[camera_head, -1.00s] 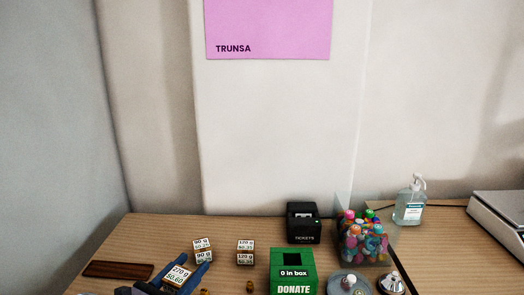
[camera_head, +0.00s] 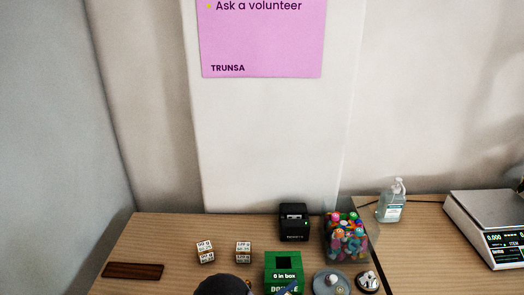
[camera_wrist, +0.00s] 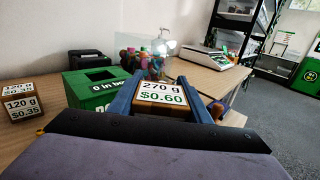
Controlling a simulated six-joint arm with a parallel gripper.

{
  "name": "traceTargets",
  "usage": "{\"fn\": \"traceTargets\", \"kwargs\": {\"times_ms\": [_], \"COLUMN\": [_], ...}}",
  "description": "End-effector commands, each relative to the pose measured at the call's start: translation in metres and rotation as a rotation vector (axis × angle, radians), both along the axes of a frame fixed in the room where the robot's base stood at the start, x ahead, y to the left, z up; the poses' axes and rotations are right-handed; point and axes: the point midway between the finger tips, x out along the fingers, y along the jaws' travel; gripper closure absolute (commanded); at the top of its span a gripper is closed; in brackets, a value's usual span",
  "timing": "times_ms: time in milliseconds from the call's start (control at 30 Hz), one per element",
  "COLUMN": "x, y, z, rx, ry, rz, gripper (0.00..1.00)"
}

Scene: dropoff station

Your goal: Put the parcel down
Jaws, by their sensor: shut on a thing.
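The parcel (camera_wrist: 160,98) is a small brown block with a white label reading 270 g, $0.60. In the wrist view it sits between the two blue fingers of my gripper (camera_wrist: 158,86), which is shut on it. What lies under the parcel is hidden. A digital scale (camera_head: 493,218) stands at the far right of the head view, and also shows in the wrist view (camera_wrist: 207,59).
A green donation box (camera_head: 284,271) is close to my gripper. Behind are a ticket printer (camera_head: 294,223), a clear bin of colourful items (camera_head: 346,238) and a sanitizer bottle (camera_head: 391,203). Stacked small blocks (camera_head: 206,252) and (camera_head: 243,252) stand left, by a dark brown board (camera_head: 133,271).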

Motion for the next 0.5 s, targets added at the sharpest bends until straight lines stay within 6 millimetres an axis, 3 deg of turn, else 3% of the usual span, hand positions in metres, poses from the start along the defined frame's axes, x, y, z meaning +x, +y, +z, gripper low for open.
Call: {"fn": "traceTargets", "kwargs": {"times_ms": [100,200,500], "x": [-0.018,-0.028,-0.035], "y": [-0.028,-0.042,-0.052], "z": [0.004,0.003,0.003], "rx": [-0.003,-0.001,0.002], "ry": [0.001,-0.001,-0.004], "rz": [-0.050,-0.077,-0.096], "gripper": [0.86,0.86,0.86]}}
